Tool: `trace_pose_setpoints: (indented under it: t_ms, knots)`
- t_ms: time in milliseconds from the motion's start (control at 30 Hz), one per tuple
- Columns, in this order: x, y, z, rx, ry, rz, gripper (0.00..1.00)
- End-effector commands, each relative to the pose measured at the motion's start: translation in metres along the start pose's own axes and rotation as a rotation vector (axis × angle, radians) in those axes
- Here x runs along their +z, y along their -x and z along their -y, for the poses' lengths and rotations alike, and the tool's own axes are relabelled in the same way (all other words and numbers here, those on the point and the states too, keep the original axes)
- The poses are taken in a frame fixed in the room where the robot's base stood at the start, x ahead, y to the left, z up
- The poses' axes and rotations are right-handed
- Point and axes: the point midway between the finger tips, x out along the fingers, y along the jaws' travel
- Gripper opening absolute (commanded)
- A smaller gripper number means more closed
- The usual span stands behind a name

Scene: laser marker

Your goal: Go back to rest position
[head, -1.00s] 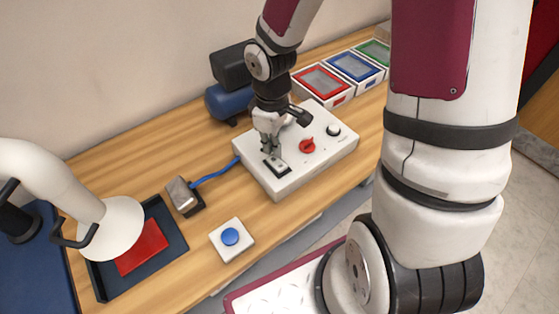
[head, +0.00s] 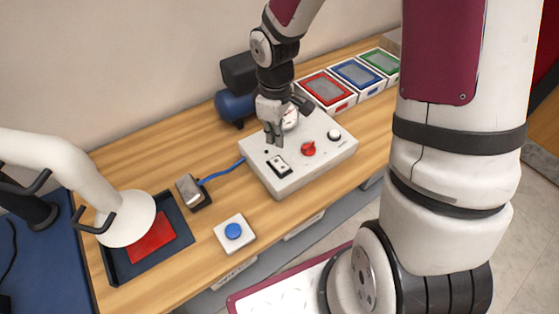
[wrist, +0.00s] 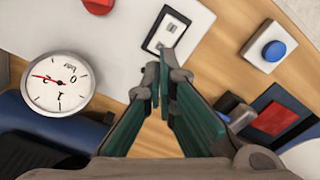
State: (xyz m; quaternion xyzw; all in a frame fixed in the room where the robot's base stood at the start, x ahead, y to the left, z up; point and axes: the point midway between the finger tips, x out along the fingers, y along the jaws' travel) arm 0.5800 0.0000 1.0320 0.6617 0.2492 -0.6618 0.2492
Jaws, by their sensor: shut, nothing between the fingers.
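My gripper (head: 273,140) is shut and empty. The gauge is partly hidden behind my gripper in the head view.
A blue compressor (head: 235,106) stands behind the box. A blue button (head: 232,231), a metal block with a blue cable (head: 192,190) and a dark tray (head: 180,247) with a red plate (head: 152,236) lie to the left. Framed red, blue and green bins (head: 327,90) stand at the back right.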

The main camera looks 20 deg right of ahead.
Motion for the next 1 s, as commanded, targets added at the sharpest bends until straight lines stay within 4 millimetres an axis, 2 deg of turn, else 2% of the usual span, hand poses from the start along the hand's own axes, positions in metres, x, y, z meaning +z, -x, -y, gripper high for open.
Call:
trace_pose_setpoints:
  t_ms: [267, 367, 467, 667, 800, 1000]
  knots:
    - [0.0, 0.001, 0.0, 0.002, -0.002, 0.0, 0.0]
    - [0.002, 0.012, -0.001, 0.022, -0.019, -0.003, 0.0]
    - [0.007, 0.036, -0.002, 0.062, -0.062, -0.01, 0.0]
    - [0.027, 0.102, 0.005, 0.16, -0.201, -0.053, 0.0]
    - [0.043, 0.144, 0.018, 0.208, -0.307, -0.106, 0.0]
    - [0.069, 0.195, 0.044, 0.244, -0.455, -0.211, 0.0]
